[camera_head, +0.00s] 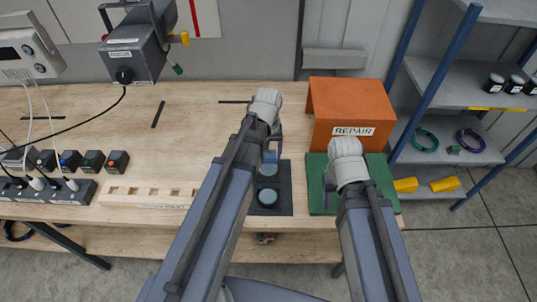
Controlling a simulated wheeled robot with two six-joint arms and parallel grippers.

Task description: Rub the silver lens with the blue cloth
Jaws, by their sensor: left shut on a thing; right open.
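My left gripper (275,143) reaches over the back of a dark tray (286,203) and is shut on a small blue piece, which looks like the blue cloth (270,156). My wrist and arm hide much of it. Two round grey-blue discs, which look like lenses, sit in the tray: one just in front of the cloth (268,170) and one nearer the front (267,197). I cannot tell which is the silver lens, or whether the cloth touches a disc. My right gripper (328,188) is open above the left part of a green mat (375,197).
An orange box labelled REPAIR (385,108) stands behind the green mat. A wooden slotted rack (150,193) and several small dark blocks (70,160) are on the left. The bench (180,130) is clear at centre left. Shelves (450,80) stand on the right.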

